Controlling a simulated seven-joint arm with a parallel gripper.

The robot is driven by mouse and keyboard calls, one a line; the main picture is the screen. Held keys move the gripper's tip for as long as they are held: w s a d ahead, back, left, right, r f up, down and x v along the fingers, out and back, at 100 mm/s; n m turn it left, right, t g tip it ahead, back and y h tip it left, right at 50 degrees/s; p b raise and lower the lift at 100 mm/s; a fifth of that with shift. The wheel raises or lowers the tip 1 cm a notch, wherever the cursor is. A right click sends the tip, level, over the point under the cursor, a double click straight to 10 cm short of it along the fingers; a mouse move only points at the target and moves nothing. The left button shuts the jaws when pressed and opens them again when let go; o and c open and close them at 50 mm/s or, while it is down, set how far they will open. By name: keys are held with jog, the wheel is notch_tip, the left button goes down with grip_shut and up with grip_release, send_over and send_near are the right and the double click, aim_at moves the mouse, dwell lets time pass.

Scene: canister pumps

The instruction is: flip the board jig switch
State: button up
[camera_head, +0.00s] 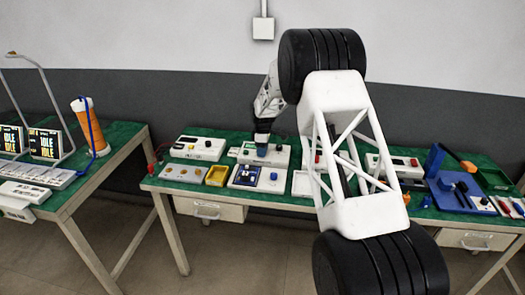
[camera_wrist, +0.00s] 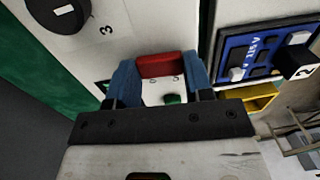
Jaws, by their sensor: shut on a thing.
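My gripper (camera_head: 262,149) is low over the middle of the green bench, at a white box (camera_head: 278,157) in the head view. In the wrist view its two blue fingertips (camera_wrist: 160,80) stand on either side of a red piece (camera_wrist: 168,65) and are shut on it. A white surface with a small green part (camera_wrist: 172,98) shows between the fingers. I cannot tell for sure which unit is the board jig or whether the red piece is its switch.
A white panel with a black knob (camera_wrist: 65,12) and the number 3 is beside the gripper. A blue-faced unit (camera_head: 258,177) and a yellow tray (camera_head: 217,175) stand in front. A blue stand (camera_head: 436,162) is farther right. Bench units leave little free room.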

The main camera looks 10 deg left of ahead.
jog(key=o, duration=0.9)
jog(key=shift+w+r, duration=0.15)
jog(key=shift+r, duration=1.8)
jog(key=shift+w+r, duration=0.15)
jog(key=shift+r, duration=1.8)
